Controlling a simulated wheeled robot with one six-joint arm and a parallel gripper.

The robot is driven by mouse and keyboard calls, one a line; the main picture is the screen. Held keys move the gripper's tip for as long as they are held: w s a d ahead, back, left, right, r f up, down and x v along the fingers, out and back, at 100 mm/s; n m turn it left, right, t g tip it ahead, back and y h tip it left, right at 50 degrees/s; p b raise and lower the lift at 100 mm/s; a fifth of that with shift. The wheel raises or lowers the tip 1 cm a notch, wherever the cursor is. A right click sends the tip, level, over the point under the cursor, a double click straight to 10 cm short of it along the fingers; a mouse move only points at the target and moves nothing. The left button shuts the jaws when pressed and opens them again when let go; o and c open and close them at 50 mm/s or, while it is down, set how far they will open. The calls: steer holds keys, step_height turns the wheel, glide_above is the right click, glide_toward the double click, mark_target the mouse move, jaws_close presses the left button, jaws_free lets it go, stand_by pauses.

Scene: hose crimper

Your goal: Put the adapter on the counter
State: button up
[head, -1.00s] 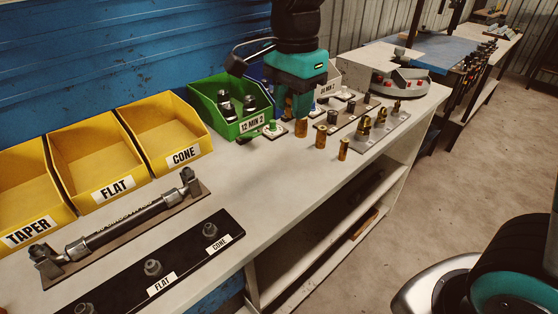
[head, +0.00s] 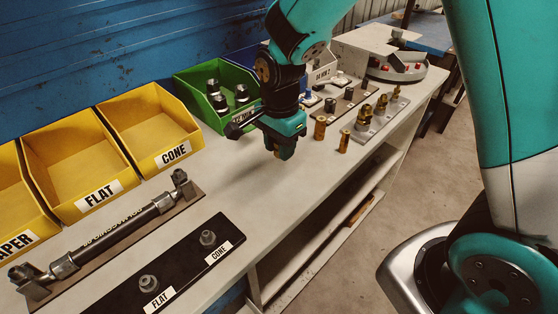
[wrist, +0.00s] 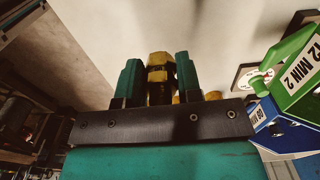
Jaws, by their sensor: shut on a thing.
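My gripper (head: 279,152) is over the bare middle of the white counter (head: 235,190), in front of the green bin. In the wrist view my gripper (wrist: 157,78) is shut on the adapter (wrist: 159,66), a brass fitting with a hex part and a dark lower section between the two teal fingers. In the head view the adapter is mostly hidden by the gripper. I cannot tell the exact gap between it and the counter.
A green bin (head: 202,108) with metal fittings stands behind. Yellow bins (head: 152,130) line the wall at left. A hose on a plate (head: 115,232) and a black labelled board (head: 180,268) lie in front. Loose brass fittings (head: 319,128) stand right. Counter below my gripper is clear.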

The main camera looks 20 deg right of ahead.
mark_target(279, 171)
steer(key=shift+f, duration=2.4)
steer(key=shift+f, duration=0.15)
steer(key=o, duration=0.9)
steer(key=shift+o, duration=0.2)
step_height(279, 171, up, 12)
steer(key=shift+a+f, duration=0.1)
steer(key=s+a+r+n+y, duration=0.2)
steer(key=s+r+n, duration=0.2)
steer(key=s+n, duration=0.6)
steer(key=s+a+r+n+y, duration=0.2)
steer(key=s+r+n, duration=0.2)
steer(key=s+n, duration=0.6)
steer(key=shift+n, duration=0.4)
